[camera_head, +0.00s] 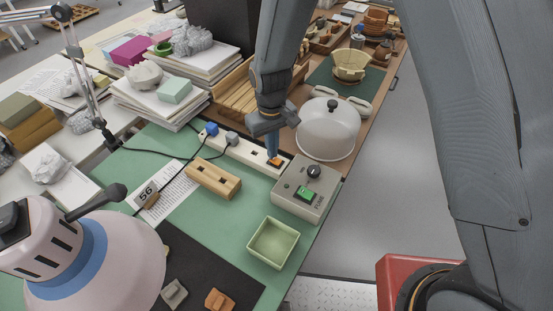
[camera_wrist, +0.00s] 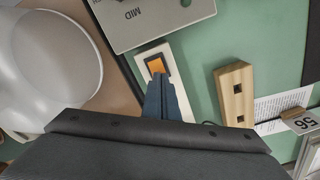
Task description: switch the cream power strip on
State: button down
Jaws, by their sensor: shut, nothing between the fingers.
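The cream power strip (camera_head: 239,149) lies on the green mat, with a blue plug (camera_head: 211,129) and a grey plug (camera_head: 232,138) in its far left part. Its near right end carries an orange rocker switch (camera_head: 275,162), which also shows in the wrist view (camera_wrist: 156,65) inside a dark frame. My gripper (camera_head: 273,153) is shut and empty, pointing down at the switch end. In the wrist view its blue fingertips (camera_wrist: 157,80) are at the edge of the switch. I cannot tell whether they touch it, or which way the rocker is tipped.
A grey control box (camera_head: 307,190) with a black knob and green switch stands close to the strip's switch end. A white dome (camera_head: 328,128) stands just behind. A wooden block (camera_head: 213,180) and a green square bowl (camera_head: 273,243) lie in front on the mat.

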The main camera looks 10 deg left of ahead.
jog(key=shift+f, duration=0.6)
jog(key=shift+r, duration=0.1)
dwell(0.3)
notch_tip(320, 180, up, 7)
jog(key=p, duration=0.4)
dwell(0.4)
dwell(0.4)
jog(key=d+r+m+b, duration=0.15)
jog(key=d+r, duration=0.25)
jog(key=d, duration=0.4)
jog(key=d+r+m+b, duration=0.1)
jog(key=d+r+m, duration=0.15)
jog(key=d, duration=0.55)
jog(key=s+d+r+m+t+b, duration=0.1)
jog(key=s+d+r+m+b, duration=0.1)
jog(key=s+d, duration=0.7)
jog(key=d+r+m, duration=0.1)
jog(key=d, duration=0.2)
jog(key=shift+s+d+r+b, duration=0.15)
jog(key=shift+d+r+b, duration=0.1)
jog(key=shift+b, duration=0.1)
